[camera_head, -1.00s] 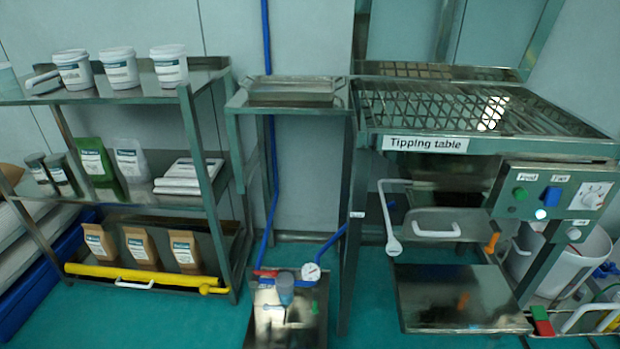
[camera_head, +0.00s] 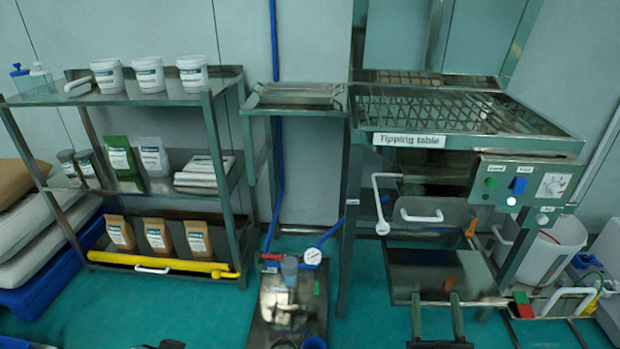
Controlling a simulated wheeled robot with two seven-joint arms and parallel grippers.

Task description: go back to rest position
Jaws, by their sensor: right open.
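My right gripper (camera_head: 436,300) shows at the bottom edge, right of centre. Its two dark fingers point up and away, stand apart, and hold nothing between them. In the picture it is in front of the lower metal tray (camera_head: 438,270) of the tipping table (camera_head: 480,118); I cannot tell the gap in depth. My left gripper cannot be made out. Only a small dark shape (camera_head: 165,345) shows at the bottom edge left of centre, too cut off to identify.
A metal shelf (camera_head: 160,192) with tubs, pouches and bags stands at left, with a yellow bar (camera_head: 160,264) low across it. A floor unit with a gauge (camera_head: 312,256) stands in the middle. Green floor (camera_head: 200,300) is open between the shelf and that unit.

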